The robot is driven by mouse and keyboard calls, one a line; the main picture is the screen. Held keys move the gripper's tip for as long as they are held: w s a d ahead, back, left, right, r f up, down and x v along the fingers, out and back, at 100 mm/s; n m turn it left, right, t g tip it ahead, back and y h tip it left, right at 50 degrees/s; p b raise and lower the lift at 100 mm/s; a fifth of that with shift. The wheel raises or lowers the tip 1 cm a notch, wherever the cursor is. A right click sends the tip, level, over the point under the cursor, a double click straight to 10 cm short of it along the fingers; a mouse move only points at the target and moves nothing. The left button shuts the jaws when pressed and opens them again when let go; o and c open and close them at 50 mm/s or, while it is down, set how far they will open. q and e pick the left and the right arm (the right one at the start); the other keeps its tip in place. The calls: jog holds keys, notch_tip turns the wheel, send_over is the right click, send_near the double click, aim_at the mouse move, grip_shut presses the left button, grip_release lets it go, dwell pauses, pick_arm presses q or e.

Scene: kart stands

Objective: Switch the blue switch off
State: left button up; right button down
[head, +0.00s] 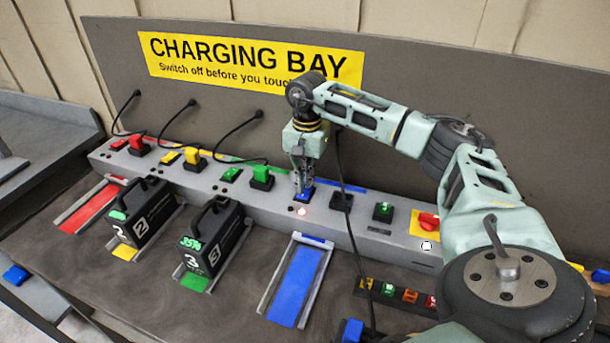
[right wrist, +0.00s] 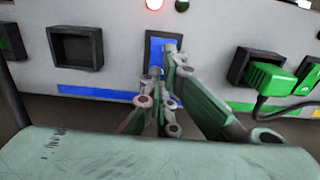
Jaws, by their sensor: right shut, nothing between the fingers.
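The blue switch (head: 306,194) sits on the long grey power strip (head: 262,206), with a lit red lamp (head: 301,211) just in front of it. My right gripper (head: 302,190) points down with shut, empty fingers right at the switch. The right wrist view shows the fingertips (right wrist: 168,50) over the blue switch plate (right wrist: 155,40), hiding much of it. I cannot tell if they touch it or how the rocker is tilted. The lit lamp also shows there (right wrist: 154,4). My left gripper is not in view.
Left of the blue switch is a green plug (head: 261,177); right of it is an empty black socket (head: 341,201). Black battery packs (head: 145,212) (head: 214,240) stand in front. The blue bay (head: 298,285) is empty. A black cable (head: 352,240) hangs near my gripper.

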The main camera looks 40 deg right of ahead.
jog(key=shift+s+f+b, duration=0.1)
jog(key=shift+f+b, duration=0.2)
jog(key=shift+f, duration=0.2)
jog(key=shift+r+p, duration=0.7)
jog(key=shift+r, duration=0.1)
jog(key=shift+r+p, duration=2)
jog(key=shift+r, duration=0.75)
jog(key=shift+f, duration=0.1)
